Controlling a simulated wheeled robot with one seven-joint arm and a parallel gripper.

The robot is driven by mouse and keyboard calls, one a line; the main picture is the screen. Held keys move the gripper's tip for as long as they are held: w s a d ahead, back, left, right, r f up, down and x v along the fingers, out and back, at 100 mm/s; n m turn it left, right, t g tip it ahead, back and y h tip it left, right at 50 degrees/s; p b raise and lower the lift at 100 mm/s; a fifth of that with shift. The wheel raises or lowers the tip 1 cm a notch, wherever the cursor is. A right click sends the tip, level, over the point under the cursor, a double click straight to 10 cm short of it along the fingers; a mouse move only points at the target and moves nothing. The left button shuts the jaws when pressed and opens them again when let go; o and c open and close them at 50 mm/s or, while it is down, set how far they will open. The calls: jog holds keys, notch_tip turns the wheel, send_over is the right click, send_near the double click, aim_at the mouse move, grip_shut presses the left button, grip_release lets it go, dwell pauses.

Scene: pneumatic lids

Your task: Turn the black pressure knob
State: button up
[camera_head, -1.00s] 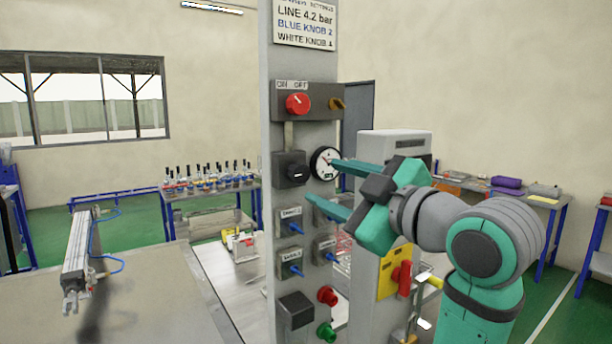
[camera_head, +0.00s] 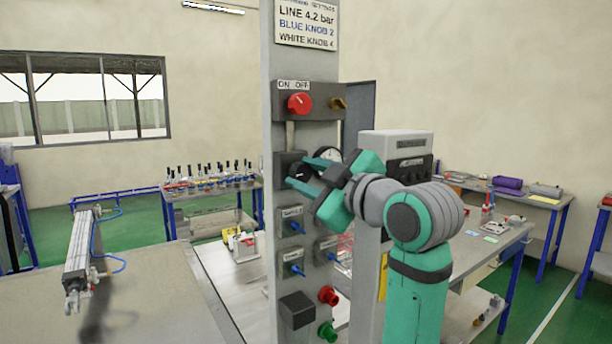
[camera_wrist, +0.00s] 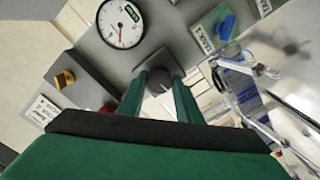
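The black pressure knob (camera_wrist: 159,80) projects from a dark square block (camera_head: 281,160) on the grey panel, left of the round pressure gauge (camera_head: 327,154). The gauge shows large in the wrist view (camera_wrist: 121,23), its red needle visible. My gripper (camera_head: 300,172) is at the knob, one green finger above and one below it in the head view. In the wrist view the fingertips (camera_wrist: 160,76) stand apart on either side of the knob. A gap between the fingers remains visible; whether they touch the knob is unclear. The fingers partly hide the knob and gauge.
A red knob (camera_head: 299,103) and a yellow knob (camera_head: 338,103) sit above. Several blue knobs (camera_head: 297,270) sit below, with a red button (camera_head: 328,295) and a green button (camera_head: 327,332) lower down. A settings sign (camera_head: 306,24) tops the panel.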

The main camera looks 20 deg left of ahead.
jog(key=c, duration=0.4)
jog(key=shift+c, duration=0.2)
jog(key=m, duration=0.5)
jog(key=shift+w+f, duration=0.1)
jog(key=shift+f, duration=0.05)
jog(key=shift+m, duration=2.3)
jog(key=o, duration=1.1)
jog(key=shift+w, duration=0.1)
jog(key=shift+c, duration=0.2)
jog(key=shift+d, duration=0.1)
